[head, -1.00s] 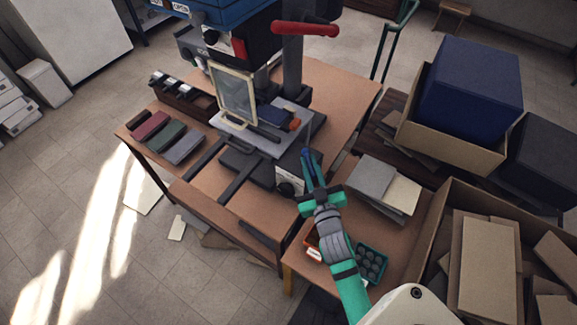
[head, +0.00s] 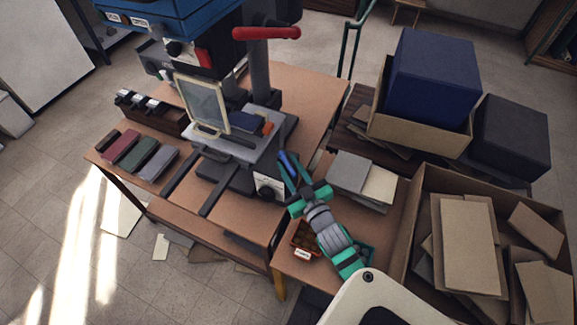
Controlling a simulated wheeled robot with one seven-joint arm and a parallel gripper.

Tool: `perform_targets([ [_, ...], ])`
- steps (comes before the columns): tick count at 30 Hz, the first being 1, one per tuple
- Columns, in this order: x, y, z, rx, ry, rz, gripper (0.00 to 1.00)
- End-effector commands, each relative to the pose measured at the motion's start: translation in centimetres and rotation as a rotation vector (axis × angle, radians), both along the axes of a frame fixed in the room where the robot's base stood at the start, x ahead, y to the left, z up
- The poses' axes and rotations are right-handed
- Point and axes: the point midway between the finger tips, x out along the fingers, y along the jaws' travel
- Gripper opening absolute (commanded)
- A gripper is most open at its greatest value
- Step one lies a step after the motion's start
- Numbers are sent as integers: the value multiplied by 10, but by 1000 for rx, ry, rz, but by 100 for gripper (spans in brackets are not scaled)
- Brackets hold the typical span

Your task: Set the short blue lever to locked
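The short blue lever (head: 287,161) is on the right side of the grey press, beside a white dial plate (head: 269,186). My teal gripper (head: 289,170) reaches up to it from the lower right. The fingers appear to lie on either side of the lever. The view is too small to tell whether they touch it or are closed on it. The lever's pivot and any lock marking are hidden or too small to read.
A red handle (head: 266,33) tops the press, and a hinged frame (head: 202,105) stands at its front. Grey and cream sheets (head: 362,180) lie right of my gripper. An open carton (head: 488,190) stands at the right.

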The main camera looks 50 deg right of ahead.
Motion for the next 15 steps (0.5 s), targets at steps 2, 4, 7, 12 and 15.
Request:
perform_targets([
  [2,0,0,1,-1,-2,0,32],
  [4,1,1,1,-1,-2,2,32],
  [7,1,1,1,-1,-2,3,32],
  [12,-3,2,2,-2,-3,2,32],
  [15,-11,5,2,-3,-2,1,32],
])
